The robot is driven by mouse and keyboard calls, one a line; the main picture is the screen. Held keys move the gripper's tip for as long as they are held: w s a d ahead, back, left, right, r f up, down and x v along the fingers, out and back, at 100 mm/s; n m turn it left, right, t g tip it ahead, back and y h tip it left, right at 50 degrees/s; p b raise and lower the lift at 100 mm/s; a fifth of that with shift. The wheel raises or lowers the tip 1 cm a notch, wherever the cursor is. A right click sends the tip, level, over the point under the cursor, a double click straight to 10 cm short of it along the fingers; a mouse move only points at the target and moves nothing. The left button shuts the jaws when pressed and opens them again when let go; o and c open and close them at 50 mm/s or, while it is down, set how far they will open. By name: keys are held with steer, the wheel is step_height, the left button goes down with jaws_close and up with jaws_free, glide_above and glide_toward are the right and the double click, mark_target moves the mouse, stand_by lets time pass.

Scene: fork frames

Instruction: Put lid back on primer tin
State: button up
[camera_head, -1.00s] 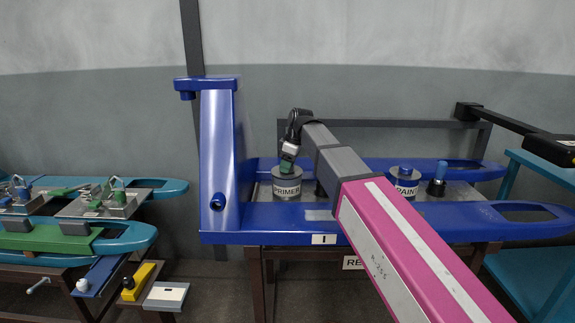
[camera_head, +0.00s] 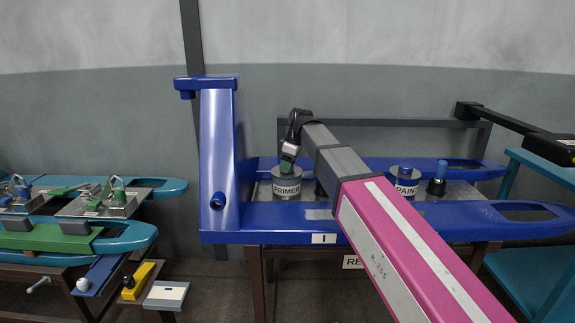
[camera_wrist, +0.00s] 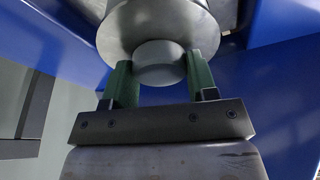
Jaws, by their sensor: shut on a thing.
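The grey primer tin (camera_head: 287,189), with a white PRIMER label, stands upright on the blue bench at the left of its tray area. My gripper (camera_head: 288,165) is right above the tin, pointing down. In the wrist view its green fingers (camera_wrist: 160,78) are shut on the round grey knob (camera_wrist: 160,63) of the lid (camera_wrist: 128,38). The lid is at the tin's top; I cannot tell whether it sits fully down on the rim, as the fingers and lid hide that edge.
A blue-labelled paint tin (camera_head: 404,183) and a dark pot with a blue top (camera_head: 437,184) stand to the right. A tall blue post (camera_head: 218,150) rises left of the primer tin. Teal benches with clamps (camera_head: 115,200) are at far left.

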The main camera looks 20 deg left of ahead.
steer(key=o, duration=1.3)
steer(key=shift+o, duration=0.2)
steer(key=shift+r, duration=0.1)
steer(key=shift+r, duration=3.45)
jaws_close()
steer(key=shift+f, duration=2.6)
